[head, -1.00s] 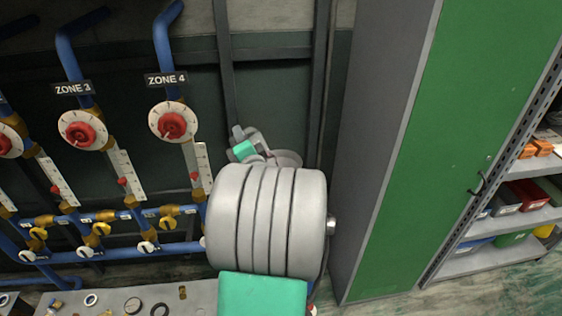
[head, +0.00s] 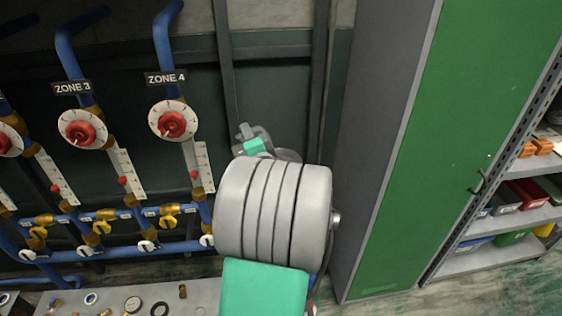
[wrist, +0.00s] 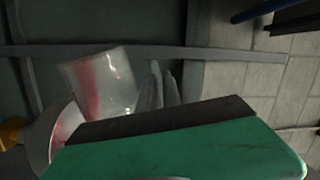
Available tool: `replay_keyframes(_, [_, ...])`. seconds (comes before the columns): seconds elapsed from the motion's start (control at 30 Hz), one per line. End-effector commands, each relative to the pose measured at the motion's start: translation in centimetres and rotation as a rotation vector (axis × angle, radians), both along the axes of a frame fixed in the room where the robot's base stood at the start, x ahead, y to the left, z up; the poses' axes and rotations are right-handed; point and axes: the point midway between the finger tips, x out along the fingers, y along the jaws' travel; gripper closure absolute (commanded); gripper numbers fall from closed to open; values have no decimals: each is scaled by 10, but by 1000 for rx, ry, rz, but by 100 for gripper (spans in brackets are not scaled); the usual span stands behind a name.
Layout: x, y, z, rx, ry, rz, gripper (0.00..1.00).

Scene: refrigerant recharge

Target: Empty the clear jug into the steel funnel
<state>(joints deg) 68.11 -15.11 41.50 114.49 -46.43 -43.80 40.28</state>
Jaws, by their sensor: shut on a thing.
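The clear jug (wrist: 104,82) shows in the wrist view, tilted, with a reddish liquid along its left side. My gripper (wrist: 160,86) is at the jug's right side and shut on it; the exact grip is partly hidden by the green and dark body of my wrist. A grey round rim, which looks like the steel funnel (wrist: 48,130), shows at the lower left, just below the jug, with pinkish red inside. The green part hides much of it. In the head view my arm hides the jug and funnel.
A grey bench (head: 140,302) with small fittings stands at the lower left. Blue pipes with red dials (head: 173,124) and yellow valves line the wall. A green and grey cabinet (head: 420,150) stands close on the right, with a shelf of bins (head: 525,195) beyond.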

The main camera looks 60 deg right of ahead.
Motion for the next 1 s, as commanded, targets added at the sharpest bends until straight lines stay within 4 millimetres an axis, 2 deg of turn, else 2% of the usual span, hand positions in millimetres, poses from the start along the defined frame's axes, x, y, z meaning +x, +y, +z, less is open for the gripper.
replay_keyframes(1.0, [-11,-13,5,98,-73,-1,100])
